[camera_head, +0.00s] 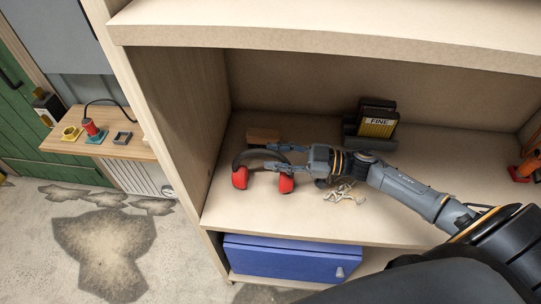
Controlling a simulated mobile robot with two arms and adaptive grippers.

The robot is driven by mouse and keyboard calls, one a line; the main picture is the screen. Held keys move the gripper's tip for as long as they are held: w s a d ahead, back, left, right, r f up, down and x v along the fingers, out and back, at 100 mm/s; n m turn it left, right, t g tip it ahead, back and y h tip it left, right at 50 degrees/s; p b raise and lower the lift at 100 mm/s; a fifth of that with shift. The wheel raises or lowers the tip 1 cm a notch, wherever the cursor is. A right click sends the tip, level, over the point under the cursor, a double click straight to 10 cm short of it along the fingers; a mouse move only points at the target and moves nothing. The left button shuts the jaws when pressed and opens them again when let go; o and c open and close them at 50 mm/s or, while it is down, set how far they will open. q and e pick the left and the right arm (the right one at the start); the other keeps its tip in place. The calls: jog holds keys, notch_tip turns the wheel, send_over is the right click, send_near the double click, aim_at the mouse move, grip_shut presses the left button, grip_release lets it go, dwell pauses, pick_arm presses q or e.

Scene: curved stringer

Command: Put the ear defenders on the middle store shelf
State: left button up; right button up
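The ear defenders, with two red cups (286,184) and a dark headband, sit near the left front of the middle store shelf (330,222). The cups are by the shelf surface. My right gripper (268,157) reaches in from the right over the ear defenders. Its two fingers are parted, one behind the other, at the headband. No firm grip on the band shows. The fingers and the gripper body hide part of the headband. My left gripper is not in view.
A brown block (263,135) lies behind the ear defenders. A black box marked FINE (378,122) stands in a holder farther back. Pale small pieces (345,194) lie under my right arm. An orange item (528,165) is at far right. A blue box (285,259) is below.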

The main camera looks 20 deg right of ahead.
jog(key=b+v, duration=0.2)
jog(key=v, duration=0.8)
jog(key=shift+d, duration=0.2)
jog(key=shift+f, duration=0.1)
